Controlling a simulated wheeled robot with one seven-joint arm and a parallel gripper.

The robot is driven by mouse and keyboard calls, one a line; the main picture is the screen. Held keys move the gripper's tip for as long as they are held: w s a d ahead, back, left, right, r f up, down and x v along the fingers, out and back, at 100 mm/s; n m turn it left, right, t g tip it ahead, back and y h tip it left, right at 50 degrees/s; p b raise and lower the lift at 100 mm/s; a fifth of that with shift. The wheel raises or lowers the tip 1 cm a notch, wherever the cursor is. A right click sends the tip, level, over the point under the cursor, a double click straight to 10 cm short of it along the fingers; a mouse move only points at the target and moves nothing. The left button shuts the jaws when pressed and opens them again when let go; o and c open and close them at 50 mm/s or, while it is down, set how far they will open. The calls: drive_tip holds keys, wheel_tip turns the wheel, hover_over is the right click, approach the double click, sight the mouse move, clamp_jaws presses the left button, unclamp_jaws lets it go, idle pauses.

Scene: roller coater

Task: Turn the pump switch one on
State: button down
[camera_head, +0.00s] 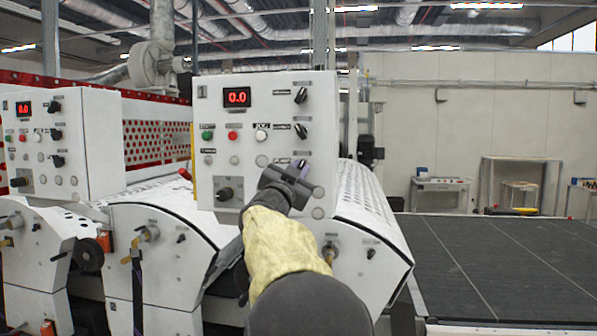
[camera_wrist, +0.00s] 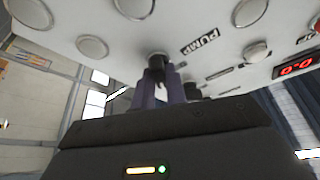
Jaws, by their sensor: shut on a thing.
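The control panel (camera_head: 265,100) marked 1 is a white box with a red 0.0 display, buttons and black rotary knobs. My gripper (camera_head: 302,170) is at the lower right of this panel, with its purple fingers against the face. In the wrist view a black knob (camera_wrist: 156,62) sits beside a PUMP label (camera_wrist: 200,42). The two purple fingertips of my gripper (camera_wrist: 161,82) are shut on this knob, one on each side. My gripper hides most of the knob in the head view, so its exact turn angle is hard to tell.
Two more black knobs (camera_head: 300,96) are above my gripper on the same panel, and a larger black switch (camera_head: 225,194) is at lower left. A second, similar panel (camera_head: 60,145) stands at the left. A dark conveyor bed (camera_head: 510,260) lies to the right.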

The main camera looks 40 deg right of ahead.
drive_tip(key=shift+f+m+g, duration=0.15)
drive_tip(key=shift+m+g, duration=0.25)
drive_tip(key=shift+m, duration=0.2)
drive_tip(key=c, duration=1.4)
unclamp_jaws()
drive_tip(key=shift+c, duration=0.2)
drive_tip(key=shift+a, duration=0.1)
drive_tip(key=b+v, duration=0.7)
drive_tip(key=v, duration=1)
drive_tip(key=shift+f, duration=0.2)
drive_tip(key=shift+s, duration=0.1)
